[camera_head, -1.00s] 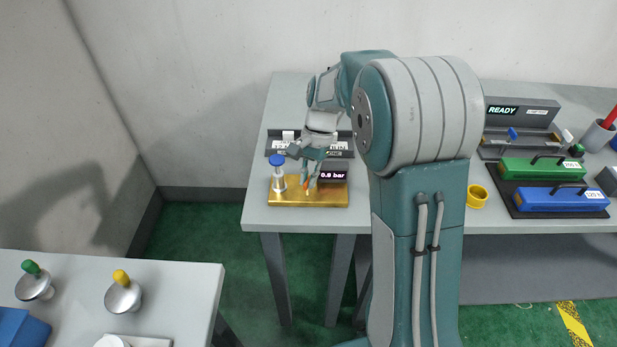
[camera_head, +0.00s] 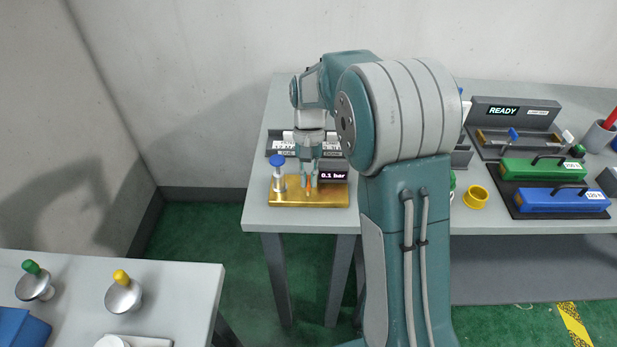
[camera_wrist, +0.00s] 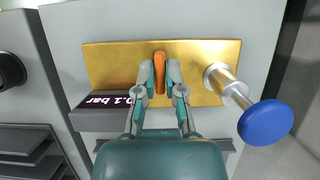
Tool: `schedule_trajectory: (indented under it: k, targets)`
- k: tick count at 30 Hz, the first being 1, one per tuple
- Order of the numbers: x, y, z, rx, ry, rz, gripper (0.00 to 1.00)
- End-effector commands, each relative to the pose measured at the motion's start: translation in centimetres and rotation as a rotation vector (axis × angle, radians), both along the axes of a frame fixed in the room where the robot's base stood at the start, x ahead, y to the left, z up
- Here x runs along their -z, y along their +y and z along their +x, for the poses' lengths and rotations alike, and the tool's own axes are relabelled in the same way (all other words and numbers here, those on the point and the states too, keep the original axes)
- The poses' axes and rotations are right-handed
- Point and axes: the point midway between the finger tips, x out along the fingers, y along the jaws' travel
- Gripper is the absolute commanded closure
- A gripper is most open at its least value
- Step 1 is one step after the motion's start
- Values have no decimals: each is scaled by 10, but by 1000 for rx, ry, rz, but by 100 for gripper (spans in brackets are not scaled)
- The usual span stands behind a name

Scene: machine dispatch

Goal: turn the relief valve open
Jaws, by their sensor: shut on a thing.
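The relief valve is an orange lever (camera_wrist: 159,66) standing on a gold plate (camera_wrist: 108,60). In the head view it is a small orange bit (camera_head: 308,184) on the plate (camera_head: 290,197), mostly hidden by my fingers. My gripper (camera_wrist: 160,80) is shut on the orange lever, with a finger on each side; it also shows pointing down in the head view (camera_head: 309,178). In the wrist view the lever lies along the picture's vertical, across the plate's length. A small display (camera_head: 333,176) beside it reads 0.1 bar.
A blue-capped plunger (camera_head: 277,167) stands on the plate's left end, close to my gripper; in the wrist view its blue cap (camera_wrist: 266,122) is at right. A dark labelled rack (camera_head: 275,142) lies behind. A yellow ring (camera_head: 476,197) sits right of my arm.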

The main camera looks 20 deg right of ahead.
Motion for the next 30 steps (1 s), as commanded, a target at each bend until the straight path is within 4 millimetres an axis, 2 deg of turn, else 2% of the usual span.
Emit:
schedule_trajectory:
  k: [8, 9, 11, 12, 23, 26, 30]
  targets:
    - [-2, 0, 4, 0, -15, 0, 100]
    - [-2, 0, 4, 0, -15, 0, 83]
    - [-2, 0, 3, 0, -14, 0, 56]
    - [-2, 0, 3, 0, -12, 1, 53]
    - [-2, 0, 2, 1, -5, 0, 53]
    - [-10, -1, 5, 1, -6, 0, 53]
    - [-33, -4, 15, 1, -8, -1, 53]
